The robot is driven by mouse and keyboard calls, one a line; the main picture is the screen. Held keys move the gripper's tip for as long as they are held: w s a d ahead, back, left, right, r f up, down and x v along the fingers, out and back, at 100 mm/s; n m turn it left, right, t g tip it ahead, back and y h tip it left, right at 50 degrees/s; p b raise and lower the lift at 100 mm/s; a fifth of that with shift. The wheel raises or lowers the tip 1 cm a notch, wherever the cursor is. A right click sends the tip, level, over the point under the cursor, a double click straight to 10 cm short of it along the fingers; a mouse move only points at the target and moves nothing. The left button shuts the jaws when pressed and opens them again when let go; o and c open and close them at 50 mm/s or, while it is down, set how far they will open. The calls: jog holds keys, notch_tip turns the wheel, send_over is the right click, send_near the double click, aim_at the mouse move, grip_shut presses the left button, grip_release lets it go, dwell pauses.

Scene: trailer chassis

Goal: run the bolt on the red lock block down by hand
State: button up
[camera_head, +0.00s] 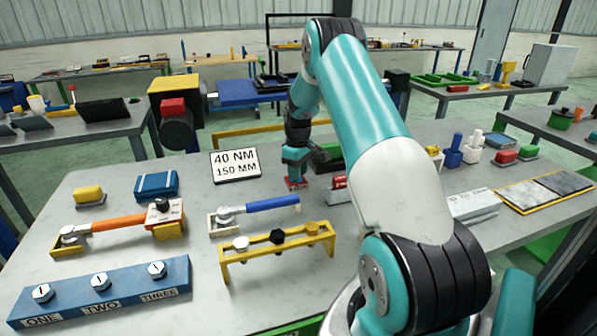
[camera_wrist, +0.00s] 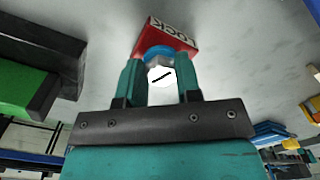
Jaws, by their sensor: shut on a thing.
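The red lock block (camera_wrist: 179,38) lies on the grey table, with white lettering reading LOCK, in the wrist view. It also shows small in the head view (camera_head: 296,184), below my gripper. The bolt (camera_wrist: 160,75) has a pale hex head with a dark line across it and a blue ring (camera_wrist: 158,52) between it and the block. My gripper (camera_wrist: 160,82) has its two teal fingers on either side of the bolt head and is shut on it. Whether the bolt is seated in the block is hidden by its head and the ring.
A sign reading 40 NM 150 MM (camera_head: 236,164) stands left of my gripper. A blue-handled wrench (camera_head: 254,208) and a yellow rack (camera_head: 277,250) with several bolts lie nearer. A blue ONE TWO THREE block (camera_head: 105,290) is at front left. My arm covers the table's right middle.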

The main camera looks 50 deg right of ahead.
jog(key=m, duration=0.7)
jog(key=shift+w+a+r, duration=0.15)
jog(key=shift+r, duration=0.1)
jog(key=m, duration=0.4)
jog(key=shift+w, duration=0.1)
jog(key=m, duration=0.3)
jog(key=shift+a+m, duration=0.1)
jog(key=shift+m, duration=0.3)
jog(key=m, duration=0.5)
jog(key=shift+w+b, duration=0.25)
jog(key=shift+b, duration=0.05)
jog(key=m, duration=0.5)
jog(key=shift+w+m, duration=0.15)
jog(key=shift+m, duration=0.25)
jog(key=o, duration=0.9)
